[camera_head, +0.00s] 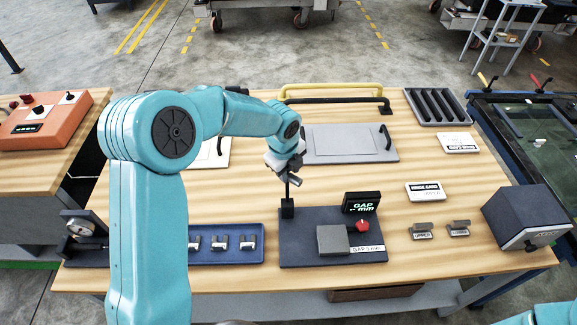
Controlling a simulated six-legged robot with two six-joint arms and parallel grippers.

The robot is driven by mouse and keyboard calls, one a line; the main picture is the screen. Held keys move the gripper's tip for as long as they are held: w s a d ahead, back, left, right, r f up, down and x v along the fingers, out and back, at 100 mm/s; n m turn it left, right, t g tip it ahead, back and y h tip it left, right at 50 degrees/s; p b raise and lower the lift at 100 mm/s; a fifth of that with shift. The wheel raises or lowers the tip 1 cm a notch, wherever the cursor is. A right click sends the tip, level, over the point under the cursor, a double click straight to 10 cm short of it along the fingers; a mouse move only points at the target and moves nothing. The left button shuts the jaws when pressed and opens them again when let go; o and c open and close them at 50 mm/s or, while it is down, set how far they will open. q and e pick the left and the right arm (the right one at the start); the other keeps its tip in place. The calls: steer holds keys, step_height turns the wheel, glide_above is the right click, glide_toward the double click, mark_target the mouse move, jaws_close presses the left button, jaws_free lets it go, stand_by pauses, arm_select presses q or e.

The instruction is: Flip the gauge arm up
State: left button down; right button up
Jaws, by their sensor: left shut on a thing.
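The gauge arm (287,190) is a thin dark rod standing roughly upright from a small black block (288,209). The block sits at the left back of a dark grey gauge base (300,250). The base also carries a grey block (333,240), a red knob (362,226) and a black display (361,202) reading "GAP" and "mm". My left gripper (289,180) is at the top of the rod, shut on it. The fingertips are small and partly hidden by the wrist. My right gripper is out of view; only a bit of teal arm shows at the bottom right.
A blue tray (215,257) with small metal parts lies left of the base, partly behind my left arm. A dial gauge (78,225) stands farther left. Small blocks (421,231) and a dark box (528,215) are to the right. A grey panel (390,150) lies behind.

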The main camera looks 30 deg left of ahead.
arm_select(q)
steer(key=shift+f, duration=0.1)
stand_by(0.4)
steer(key=c, duration=0.8)
jaws_free()
steer(key=shift+a, duration=0.1)
steer(key=shift+r, duration=0.4)
steer(key=b+v, duration=0.2)
steer(key=v, duration=1.3)
steer(key=shift+s+a+r, duration=0.1)
steer(key=shift+a+r, duration=0.1)
steer(key=shift+r, duration=0.1)
steer(key=shift+f, duration=0.1)
